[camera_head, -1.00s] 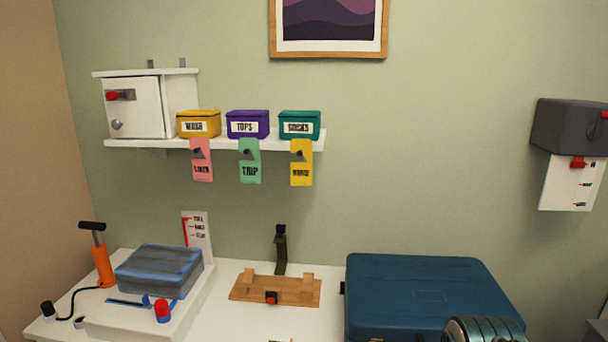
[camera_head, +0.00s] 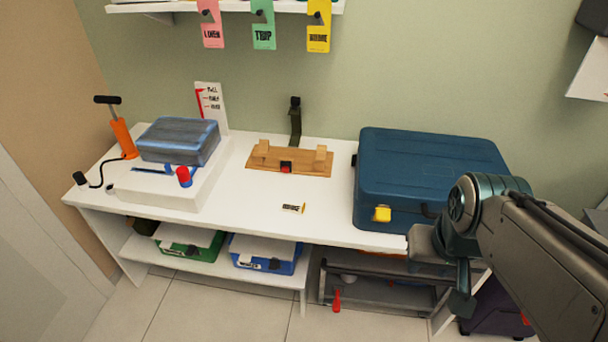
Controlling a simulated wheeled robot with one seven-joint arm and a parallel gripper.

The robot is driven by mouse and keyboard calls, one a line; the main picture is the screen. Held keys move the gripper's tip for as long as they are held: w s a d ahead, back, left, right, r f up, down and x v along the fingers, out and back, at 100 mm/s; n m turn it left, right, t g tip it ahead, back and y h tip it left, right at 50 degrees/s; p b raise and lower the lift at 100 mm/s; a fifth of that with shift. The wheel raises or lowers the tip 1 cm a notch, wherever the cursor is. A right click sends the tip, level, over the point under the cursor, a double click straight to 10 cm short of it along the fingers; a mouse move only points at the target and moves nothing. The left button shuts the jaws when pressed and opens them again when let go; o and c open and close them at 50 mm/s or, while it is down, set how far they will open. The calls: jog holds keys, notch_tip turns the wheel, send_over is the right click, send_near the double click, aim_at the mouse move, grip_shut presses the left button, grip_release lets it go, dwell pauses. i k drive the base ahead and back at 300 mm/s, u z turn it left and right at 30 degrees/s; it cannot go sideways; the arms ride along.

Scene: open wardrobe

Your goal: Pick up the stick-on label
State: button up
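The stick-on label (camera_head: 293,208) is a small white piece with black lettering and a yellow edge. It lies flat on the white tabletop (camera_head: 250,222), near the front edge and in front of the wooden stand. The lettering is too small to read. My arm comes in from the right, and my gripper (camera_head: 461,303) hangs low past the table's front right part, well to the right of the label and apart from it. The fingers are too unclear to tell whether they are open or shut.
A wooden stand (camera_head: 290,160) is behind the label. A white box (camera_head: 165,188) with a blue-grey bundle is at left. The tabletop around the label is clear. Bins sit on the shelf below.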

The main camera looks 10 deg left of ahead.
aim_at(290, 208)
jog(key=z, duration=0.6)
jog(key=i, duration=1.05)
jog(key=u, duration=2.1)
